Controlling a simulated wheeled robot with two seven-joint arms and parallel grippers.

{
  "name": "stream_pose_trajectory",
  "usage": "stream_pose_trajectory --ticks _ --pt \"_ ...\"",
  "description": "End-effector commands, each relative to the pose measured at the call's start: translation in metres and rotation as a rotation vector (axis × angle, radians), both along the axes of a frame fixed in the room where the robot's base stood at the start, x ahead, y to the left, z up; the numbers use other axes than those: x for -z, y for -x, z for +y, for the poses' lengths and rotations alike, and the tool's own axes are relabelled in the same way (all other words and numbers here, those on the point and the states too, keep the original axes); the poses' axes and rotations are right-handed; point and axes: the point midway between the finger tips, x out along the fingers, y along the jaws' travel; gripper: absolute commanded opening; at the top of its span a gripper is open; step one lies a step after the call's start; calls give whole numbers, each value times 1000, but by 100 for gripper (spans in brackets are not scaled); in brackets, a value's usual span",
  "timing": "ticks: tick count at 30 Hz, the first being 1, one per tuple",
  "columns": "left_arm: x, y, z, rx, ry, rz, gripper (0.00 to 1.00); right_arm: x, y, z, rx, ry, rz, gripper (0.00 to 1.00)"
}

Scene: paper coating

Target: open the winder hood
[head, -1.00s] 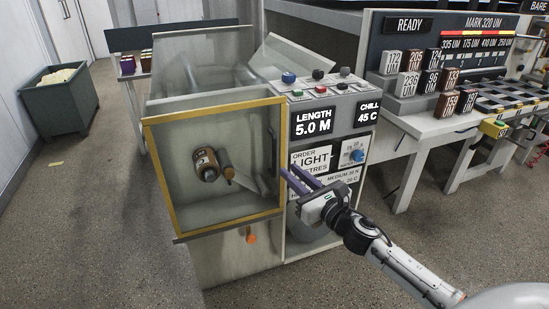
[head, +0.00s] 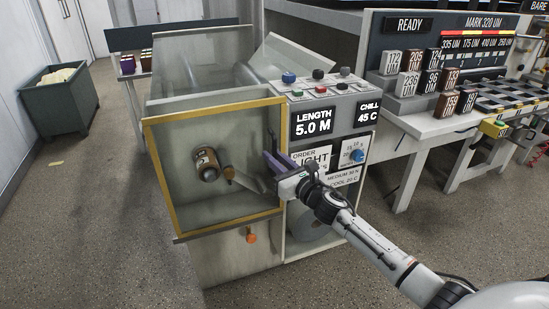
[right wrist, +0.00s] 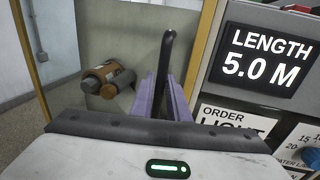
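The winder hood (head: 180,228) is a clear panel in a yellow frame on the front of the winder, and it is closed. Its dark upright handle (head: 271,148) is near the right edge of the panel. My right gripper (head: 277,163) has purple fingers and is at the lower part of this handle. In the right wrist view the handle (right wrist: 165,62) stands between the two fingers (right wrist: 164,100), which look apart; contact cannot be made out. Behind the panel is a brown roll (head: 206,164) on a spindle. My left gripper is not in view.
A control panel with a length display (head: 313,121) and knobs is just right of the hood. An orange knob (head: 251,237) hangs below it. A bench (head: 425,125) with labelled blocks stands at the right. A green bin (head: 60,102) stands at the left. The floor in front is clear.

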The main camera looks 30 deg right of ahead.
Motion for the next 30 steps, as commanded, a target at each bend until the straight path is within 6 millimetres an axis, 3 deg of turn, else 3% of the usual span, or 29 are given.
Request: stream_pose_trajectory --ticks 2,11,16,20,30 --pt "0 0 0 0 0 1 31 0 0 0 0 0 0 0" --pt "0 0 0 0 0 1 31 0 0 2 0 -1 0 0" --pt "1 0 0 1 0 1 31 0 -3 17 -3 -2 -1 0" --pt "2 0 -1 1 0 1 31 0 -10 44 -6 -5 -2 0" --pt "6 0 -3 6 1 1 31 -1 -33 147 3 -5 -3 0"
